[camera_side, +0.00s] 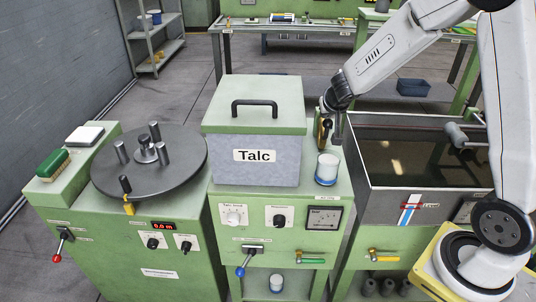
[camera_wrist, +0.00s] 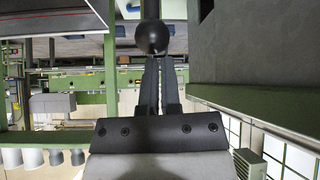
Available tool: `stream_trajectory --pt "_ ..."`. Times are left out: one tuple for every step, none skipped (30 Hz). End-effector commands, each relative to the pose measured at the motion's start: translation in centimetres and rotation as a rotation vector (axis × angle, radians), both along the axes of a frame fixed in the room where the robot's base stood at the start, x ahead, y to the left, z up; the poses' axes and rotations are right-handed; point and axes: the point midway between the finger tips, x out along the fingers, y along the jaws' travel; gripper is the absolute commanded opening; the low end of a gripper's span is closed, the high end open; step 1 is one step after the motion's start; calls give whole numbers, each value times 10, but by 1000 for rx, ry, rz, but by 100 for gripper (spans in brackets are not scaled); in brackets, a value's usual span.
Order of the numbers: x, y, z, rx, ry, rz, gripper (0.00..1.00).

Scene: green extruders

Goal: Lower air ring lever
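My gripper (camera_side: 328,128) points down between the Talc box and the dark tank in the side view. In the wrist view its two dark fingers (camera_wrist: 160,62) lie close together with a narrow gap. A dark round knob (camera_wrist: 152,37) shows at their tips. Whether the fingers touch it or hold its stem I cannot tell. No lever is readably marked as the air ring one. A blue-knobbed lever (camera_side: 241,270) and a green-handled valve (camera_side: 310,261) are on the middle cabinet's front.
The Talc box (camera_side: 254,140) stands left of my gripper. A white cup (camera_side: 327,169) stands on the middle cabinet below it. The open tank (camera_side: 425,150) is to the right. A round turntable (camera_side: 149,175) with upright pegs is at left.

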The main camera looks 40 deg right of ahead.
Motion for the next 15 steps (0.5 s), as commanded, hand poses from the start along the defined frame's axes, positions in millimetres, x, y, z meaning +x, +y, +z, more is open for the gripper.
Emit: stream_trajectory --pt "-7 5 -12 10 21 2 0" --pt "-8 6 -14 12 22 1 0" --pt "-9 7 -16 13 23 2 0" --pt "-10 8 -18 14 24 1 0" --pt "-11 8 -20 15 25 1 0" --pt "-11 9 -21 17 25 1 0" --pt "-12 10 -22 17 25 1 0" --pt "-12 10 -23 18 24 1 0" --pt "-12 11 -23 20 24 1 0" --pt "-12 11 -24 20 24 0 0" --pt "-12 11 -24 20 24 0 0" --pt "-13 12 -25 21 24 -1 0" --pt "-13 12 -25 21 24 -1 0" --pt "-13 12 -25 22 24 -1 0" --pt "-13 12 -25 22 23 -2 0"
